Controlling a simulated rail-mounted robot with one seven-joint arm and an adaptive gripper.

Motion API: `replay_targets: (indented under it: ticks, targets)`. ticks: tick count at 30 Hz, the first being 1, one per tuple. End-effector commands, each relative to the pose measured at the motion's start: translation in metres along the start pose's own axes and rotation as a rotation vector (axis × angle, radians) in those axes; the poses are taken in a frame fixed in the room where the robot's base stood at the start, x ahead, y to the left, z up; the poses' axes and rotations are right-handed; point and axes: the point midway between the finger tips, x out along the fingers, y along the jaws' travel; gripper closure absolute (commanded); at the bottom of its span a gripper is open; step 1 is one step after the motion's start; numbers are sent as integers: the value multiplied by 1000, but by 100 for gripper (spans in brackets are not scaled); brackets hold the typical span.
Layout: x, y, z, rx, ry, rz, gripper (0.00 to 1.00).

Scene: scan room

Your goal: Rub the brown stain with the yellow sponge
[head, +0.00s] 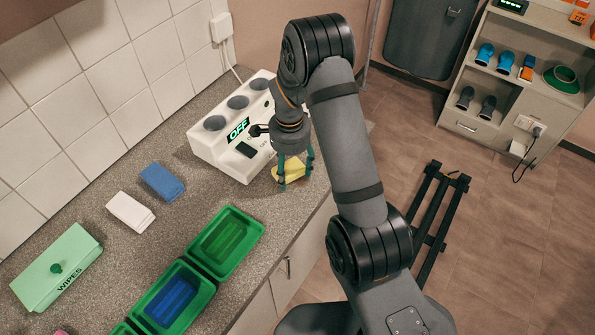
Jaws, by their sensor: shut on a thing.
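The yellow sponge (293,169) is between the fingers of my gripper (293,176), at the counter's right end in the head view. My gripper points down and is shut on the sponge. The sponge is at or close to the counter surface; I cannot tell whether it touches. No brown stain is visible in this view; the arm, gripper and sponge hide part of the counter there.
A white device (215,150) reading OFF stands close behind my gripper. A blue sponge (161,182) and a white one (130,212) lie left on the counter (105,280). Green trays (255,238) line the front edge. A green wipes box (55,268) is far left.

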Motion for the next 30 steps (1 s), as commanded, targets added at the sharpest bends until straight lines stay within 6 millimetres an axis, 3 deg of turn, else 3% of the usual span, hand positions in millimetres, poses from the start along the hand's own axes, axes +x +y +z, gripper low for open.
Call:
replay_targets:
  ticks: [8,12,30]
  targets:
    - [-2,-19,9,-2,0,1,63]
    - [5,-8,5,-3,0,0,63]
    - [5,42,-11,-14,0,1,63]
